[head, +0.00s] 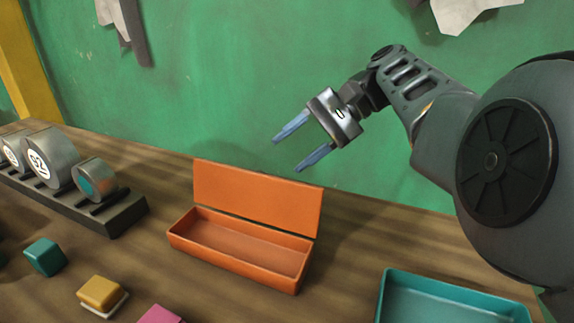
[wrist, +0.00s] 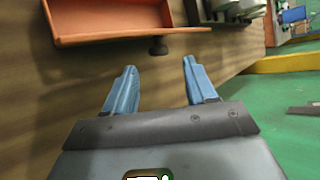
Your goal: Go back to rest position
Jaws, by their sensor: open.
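My gripper (head: 296,148) is in the air above and behind the orange box, in front of the green wall. Its two blue fingers are apart with nothing between them. The wrist view also shows my gripper (wrist: 160,82) open and empty. The orange box (head: 240,250) stands on the wooden table with its lid (head: 258,197) raised. The box looks empty inside. Part of the orange box (wrist: 125,38) shows at the top of the wrist view.
A teal open bin (head: 455,285) stands at the front right. A teal cube (head: 45,257), a yellow block (head: 99,291) on a white base and a magenta block (head: 160,314) lie at the front left. A rack (head: 118,213) with metal cylinders stands at the left. Green wall (head: 230,70) is behind.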

